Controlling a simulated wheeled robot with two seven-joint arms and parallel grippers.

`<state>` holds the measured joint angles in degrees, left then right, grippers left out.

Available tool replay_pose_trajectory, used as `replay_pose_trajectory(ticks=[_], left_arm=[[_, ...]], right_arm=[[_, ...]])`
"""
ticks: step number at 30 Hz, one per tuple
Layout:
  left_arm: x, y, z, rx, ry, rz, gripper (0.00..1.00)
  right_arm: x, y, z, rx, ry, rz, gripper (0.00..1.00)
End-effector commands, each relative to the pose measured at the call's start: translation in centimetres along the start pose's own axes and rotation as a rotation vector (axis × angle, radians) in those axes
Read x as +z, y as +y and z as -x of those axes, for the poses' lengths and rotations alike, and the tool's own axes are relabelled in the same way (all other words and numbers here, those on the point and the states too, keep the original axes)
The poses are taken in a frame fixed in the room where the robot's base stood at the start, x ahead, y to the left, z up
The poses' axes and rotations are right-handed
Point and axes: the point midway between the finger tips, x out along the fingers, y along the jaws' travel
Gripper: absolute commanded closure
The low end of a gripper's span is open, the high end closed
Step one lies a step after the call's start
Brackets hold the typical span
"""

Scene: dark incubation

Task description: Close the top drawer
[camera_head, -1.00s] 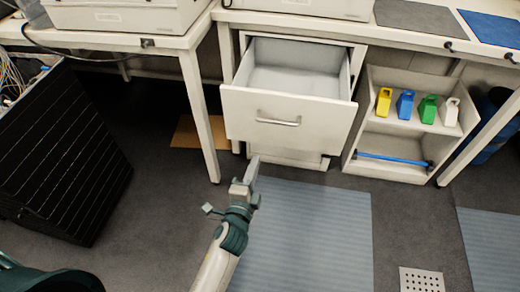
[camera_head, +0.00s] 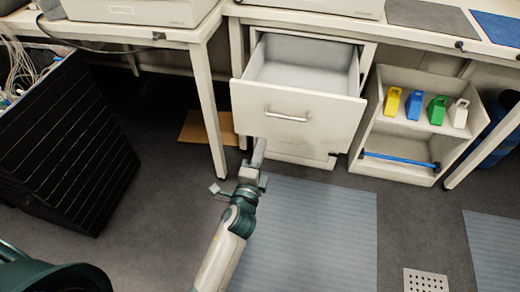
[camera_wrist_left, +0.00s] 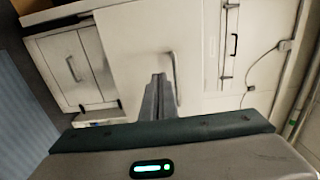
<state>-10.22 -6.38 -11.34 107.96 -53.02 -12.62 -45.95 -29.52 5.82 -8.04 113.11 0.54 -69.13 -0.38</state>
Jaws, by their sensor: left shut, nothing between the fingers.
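The top drawer (camera_head: 297,118) of the white cabinet under the bench is pulled out, and its empty inside shows from above. Its front has a metal bar handle (camera_head: 287,116). My left gripper (camera_head: 260,150) is shut and empty, at the lower left of the drawer front. In the left wrist view the shut fingers (camera_wrist_left: 158,95) point at the drawer front (camera_wrist_left: 130,50), beside the handle (camera_wrist_left: 175,75). I cannot tell whether the fingertips touch the front. My right gripper is not in view.
A white shelf unit (camera_head: 403,170) with several coloured holders stands right of the cabinet. A table leg (camera_head: 213,130) is close on the left, and a black ribbed box (camera_head: 65,150) stands further left. A blue mat (camera_head: 315,235) covers the floor in front.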

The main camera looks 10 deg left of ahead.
Motion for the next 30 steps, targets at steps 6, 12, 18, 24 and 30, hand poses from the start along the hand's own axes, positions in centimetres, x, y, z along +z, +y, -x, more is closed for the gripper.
replay_pose_trajectory(ticks=[6,12,18,24,30], left_arm=[[0.0,-0.1,-3.9,-0.002,0.000,-0.001,1.00],[0.0,-0.2,-7.4,-0.002,0.000,-0.001,1.00],[0.0,-0.1,-9.9,-0.002,0.000,0.000,1.00],[0.0,0.0,-11.0,-0.001,0.000,0.001,1.00],[0.0,0.0,-11.1,0.000,0.000,0.000,1.00]], right_arm=[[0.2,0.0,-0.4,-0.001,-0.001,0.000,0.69],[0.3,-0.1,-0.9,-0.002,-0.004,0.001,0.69],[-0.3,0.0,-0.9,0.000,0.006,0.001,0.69],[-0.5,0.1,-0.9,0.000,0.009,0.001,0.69],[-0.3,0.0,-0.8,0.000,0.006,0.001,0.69]])
